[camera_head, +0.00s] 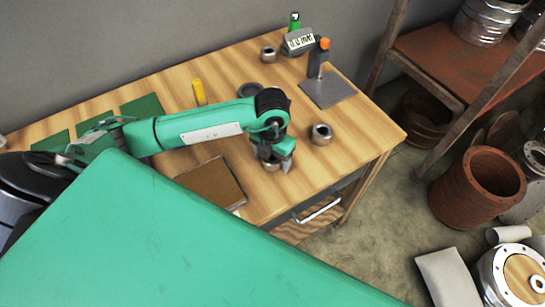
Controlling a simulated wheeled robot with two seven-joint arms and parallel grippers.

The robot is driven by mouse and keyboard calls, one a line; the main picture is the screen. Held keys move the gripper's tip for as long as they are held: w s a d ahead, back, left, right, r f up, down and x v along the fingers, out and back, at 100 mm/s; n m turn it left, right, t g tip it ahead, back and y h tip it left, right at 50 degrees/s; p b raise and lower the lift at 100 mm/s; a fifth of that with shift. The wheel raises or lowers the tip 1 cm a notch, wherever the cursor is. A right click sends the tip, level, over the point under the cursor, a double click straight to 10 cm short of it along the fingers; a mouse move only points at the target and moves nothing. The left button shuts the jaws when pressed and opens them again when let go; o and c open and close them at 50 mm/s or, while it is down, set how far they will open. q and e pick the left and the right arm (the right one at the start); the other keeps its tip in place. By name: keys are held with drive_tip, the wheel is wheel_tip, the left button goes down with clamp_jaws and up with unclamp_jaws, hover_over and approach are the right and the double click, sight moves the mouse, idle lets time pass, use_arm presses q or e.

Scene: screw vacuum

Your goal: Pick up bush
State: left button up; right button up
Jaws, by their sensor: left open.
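My left gripper (277,158) is low over the wooden table (360,125) with its jaws pointing down. It is open. A small metal ring-shaped bush (269,166) is right at its fingertips and partly hidden by them; I cannot tell whether they touch it. A second metal bush (321,134) stands apart on the table to the right of the gripper. A third bush (269,54) stands near the back edge by the wall. My right gripper is not in view.
A stand with an orange top (321,60) and grey base plate is at the back right. A grey display box (299,41), a yellow cylinder (199,92), a dark disc (249,90) and a brown board (213,184) are on the table. A rusty shelf (445,60) stands right.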

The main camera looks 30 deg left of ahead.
use_arm(q)
drive_tip(key=c, duration=1.4)
drive_tip(key=shift+w+r, duration=0.1)
drive_tip(key=shift+r, duration=0.05)
